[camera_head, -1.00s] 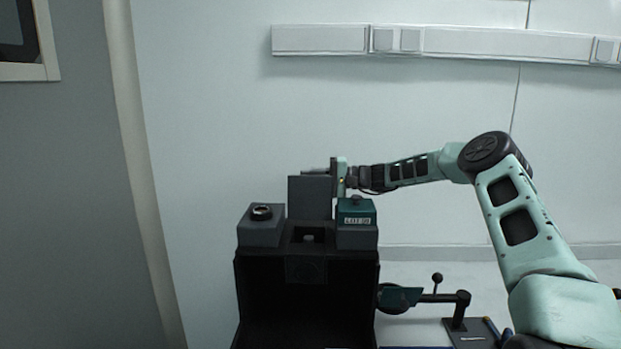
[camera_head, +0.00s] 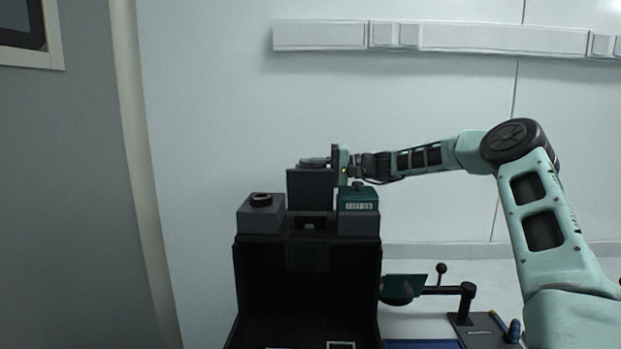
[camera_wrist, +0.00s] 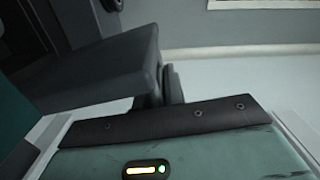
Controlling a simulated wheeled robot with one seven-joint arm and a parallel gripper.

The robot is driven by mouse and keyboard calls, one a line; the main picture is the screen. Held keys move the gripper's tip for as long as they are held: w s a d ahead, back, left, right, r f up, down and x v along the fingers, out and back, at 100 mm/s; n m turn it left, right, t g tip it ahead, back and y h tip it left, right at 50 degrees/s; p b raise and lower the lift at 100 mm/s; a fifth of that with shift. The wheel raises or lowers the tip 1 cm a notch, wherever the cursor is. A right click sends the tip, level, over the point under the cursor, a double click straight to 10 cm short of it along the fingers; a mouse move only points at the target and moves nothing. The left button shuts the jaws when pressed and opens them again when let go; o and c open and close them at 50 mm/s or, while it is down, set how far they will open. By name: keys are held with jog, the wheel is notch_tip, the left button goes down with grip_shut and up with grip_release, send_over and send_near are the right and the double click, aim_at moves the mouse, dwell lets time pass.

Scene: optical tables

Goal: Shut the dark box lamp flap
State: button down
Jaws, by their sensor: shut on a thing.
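The dark box (camera_head: 309,265) stands open at the front, with its black inside showing in the head view. On its top is a small square opening with a lamp part (camera_head: 309,226) in it. Behind that opening the grey lamp flap (camera_head: 310,190) stands raised, roughly upright. My gripper (camera_head: 318,161) is at the flap's top edge, reaching in from the right, and is shut on the flap. In the wrist view the grey flap (camera_wrist: 105,70) fills the upper left, close beyond my gripper. The fingertips are largely hidden there.
A grey block with a dark ring (camera_head: 261,201) stands left of the opening and a green-topped labelled block (camera_head: 358,199) right of it. A stand with a ball-ended lever (camera_head: 441,269) is right of the box. The pale wall is behind.

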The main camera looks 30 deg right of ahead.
jog(key=shift+s+a+f+b, duration=0.1)
jog(key=shift+s+a+b, duration=0.35)
jog(key=shift+s+b, duration=0.3)
jog(key=c, duration=1.5)
grip_release()
jog(key=b+v, duration=0.3)
jog(key=v, duration=1.4)
jog(key=shift+s+d, duration=0.1)
jog(key=shift+s, duration=0.15)
